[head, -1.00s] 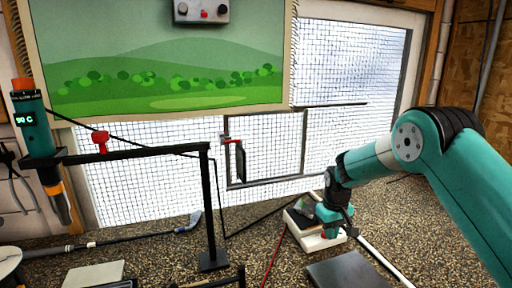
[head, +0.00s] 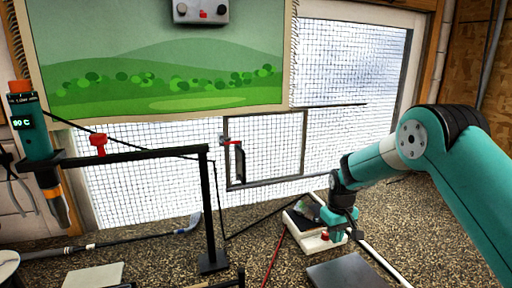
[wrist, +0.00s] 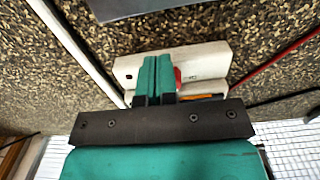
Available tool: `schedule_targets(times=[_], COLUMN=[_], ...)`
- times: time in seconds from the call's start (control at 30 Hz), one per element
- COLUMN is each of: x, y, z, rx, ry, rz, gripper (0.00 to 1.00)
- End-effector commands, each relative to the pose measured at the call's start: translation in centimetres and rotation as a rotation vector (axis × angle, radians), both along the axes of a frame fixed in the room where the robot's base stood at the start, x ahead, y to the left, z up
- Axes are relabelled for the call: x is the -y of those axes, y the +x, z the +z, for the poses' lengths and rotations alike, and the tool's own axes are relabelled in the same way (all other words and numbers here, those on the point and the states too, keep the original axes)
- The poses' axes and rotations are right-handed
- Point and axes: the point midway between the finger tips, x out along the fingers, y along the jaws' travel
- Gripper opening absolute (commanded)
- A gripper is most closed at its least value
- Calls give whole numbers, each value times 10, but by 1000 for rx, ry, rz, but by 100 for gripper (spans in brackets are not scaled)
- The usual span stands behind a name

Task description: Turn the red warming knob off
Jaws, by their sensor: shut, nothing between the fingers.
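The red knob (head: 326,237) is on the front part of a white box (head: 309,240) that lies on the speckled bench. In the wrist view the knob (wrist: 178,78) shows as a red piece just right of my fingers, beside them and not between them. My gripper (head: 337,236) is over the right part of the white box, pointing down. Its teal fingers (wrist: 153,78) are together and empty in the wrist view. Whether they touch the knob, and which way the knob is turned, I cannot tell.
A dark flat pad (head: 342,272) lies in front of the box. A black stand (head: 207,210) holds a bar at left, with a teal tool (head: 30,130) whose display seems to read 90 C. A pale shaft (head: 385,262) and red cord (head: 274,257) lie near the box.

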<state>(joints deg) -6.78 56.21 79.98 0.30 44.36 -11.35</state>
Motion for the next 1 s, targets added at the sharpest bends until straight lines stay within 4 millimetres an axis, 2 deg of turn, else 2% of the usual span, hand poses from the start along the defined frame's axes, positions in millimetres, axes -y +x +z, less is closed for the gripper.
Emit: schedule_targets(times=[0.1, 0.3, 0.67, 1.0], x=[-2, -5, -5, -10], y=[0, 1, 2, 6], z=[21, 47, 52, 67], rx=[2, 5, 8, 7], ry=[2, 3, 5, 4], rz=[4, 9, 11, 11], gripper=[0, 0, 0, 0])
